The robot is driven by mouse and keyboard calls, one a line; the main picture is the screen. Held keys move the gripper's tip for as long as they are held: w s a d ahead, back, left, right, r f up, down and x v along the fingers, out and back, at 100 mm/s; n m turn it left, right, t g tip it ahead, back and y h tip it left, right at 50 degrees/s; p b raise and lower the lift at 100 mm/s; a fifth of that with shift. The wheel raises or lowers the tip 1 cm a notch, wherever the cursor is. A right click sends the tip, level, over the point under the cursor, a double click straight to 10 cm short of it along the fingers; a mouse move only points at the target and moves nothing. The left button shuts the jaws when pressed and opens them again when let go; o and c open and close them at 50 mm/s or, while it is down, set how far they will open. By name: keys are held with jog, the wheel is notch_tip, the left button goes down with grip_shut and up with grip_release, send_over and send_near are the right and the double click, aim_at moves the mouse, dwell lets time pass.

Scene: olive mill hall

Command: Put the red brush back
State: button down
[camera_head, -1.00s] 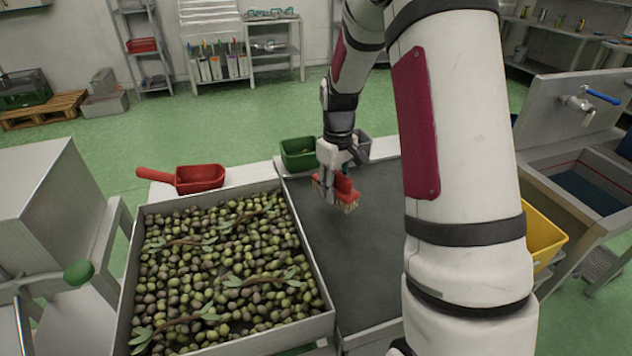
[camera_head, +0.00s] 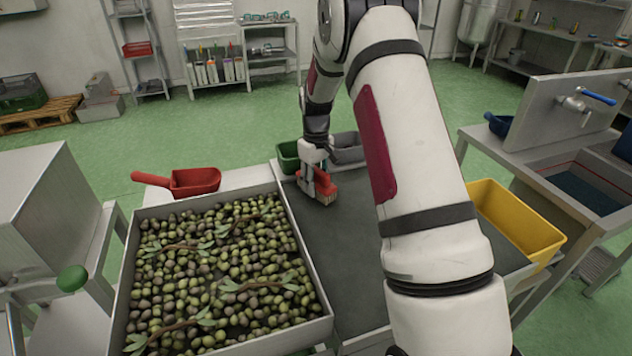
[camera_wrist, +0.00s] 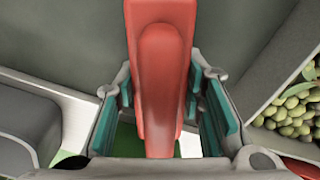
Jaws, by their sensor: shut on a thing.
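The red brush (camera_head: 324,184) has a red body and pale bristles at its lower edge. My gripper (camera_head: 317,180) is shut on it and holds it over the dark grey belt (camera_head: 356,240), near the belt's far end. I cannot tell whether the bristles touch the belt. In the wrist view the red brush (camera_wrist: 160,75) runs upright through the middle, between the teal finger pads of my gripper (camera_wrist: 160,112).
An olive-filled tray (camera_head: 322,318) stands left of the belt, with a red scoop (camera_head: 195,181) behind it. Green (camera_head: 288,157) and grey (camera_head: 348,149) bins stand at the belt's far end. A yellow bin (camera_head: 515,222) is at the right, before a sink (camera_head: 590,160).

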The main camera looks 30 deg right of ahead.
jog(key=shift+f, duration=0.15)
jog(key=c, duration=1.1)
grip_release()
jog(key=shift+o, duration=0.2)
